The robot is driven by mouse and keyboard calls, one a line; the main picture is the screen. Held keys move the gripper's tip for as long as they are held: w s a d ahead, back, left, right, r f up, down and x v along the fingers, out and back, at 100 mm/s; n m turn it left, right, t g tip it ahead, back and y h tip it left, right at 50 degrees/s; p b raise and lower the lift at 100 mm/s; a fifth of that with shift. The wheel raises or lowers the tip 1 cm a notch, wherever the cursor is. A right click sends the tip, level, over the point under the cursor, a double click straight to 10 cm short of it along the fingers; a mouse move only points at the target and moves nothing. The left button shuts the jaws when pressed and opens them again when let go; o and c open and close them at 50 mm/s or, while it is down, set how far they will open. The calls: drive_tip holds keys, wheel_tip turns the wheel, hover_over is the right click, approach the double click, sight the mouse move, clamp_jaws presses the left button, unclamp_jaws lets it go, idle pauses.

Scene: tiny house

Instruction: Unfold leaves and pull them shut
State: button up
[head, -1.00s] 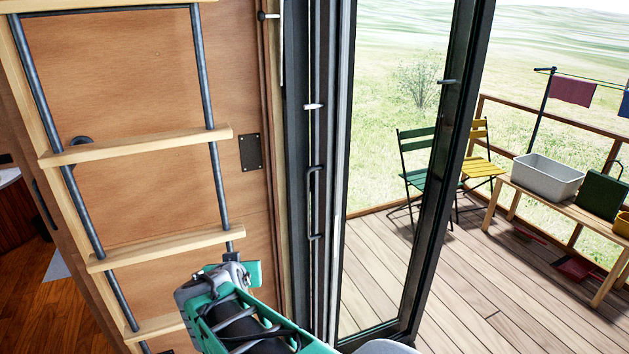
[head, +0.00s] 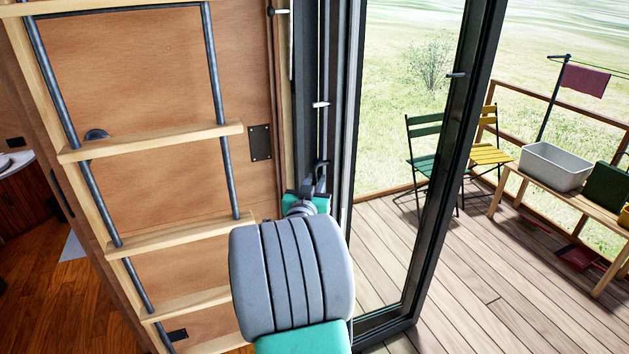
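The folding glass door's leaves stand folded at the middle of the view. The front glass leaf (head: 408,150) has a dark frame and angles out toward the deck. The folded dark leaf edges (head: 330,80) stand left of it, with a small light lever (head: 320,104) and a dark pull handle (head: 322,178) below. My gripper (head: 318,185) is at this pull handle, at the far end of my grey and green arm. The handle's lower part is hidden behind my gripper and wrist. The fingers are too small and covered to tell whether they are closed on it.
A wooden ladder (head: 150,140) with dark rails stands close on the left, before a wood panel (head: 150,70). Beyond the doorway, the plank deck (head: 470,270) holds a green chair (head: 424,145), a yellow chair (head: 490,154) and a bench (head: 540,198) with a grey tub (head: 553,167).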

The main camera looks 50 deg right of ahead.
clamp_jaws()
idle(1.4)
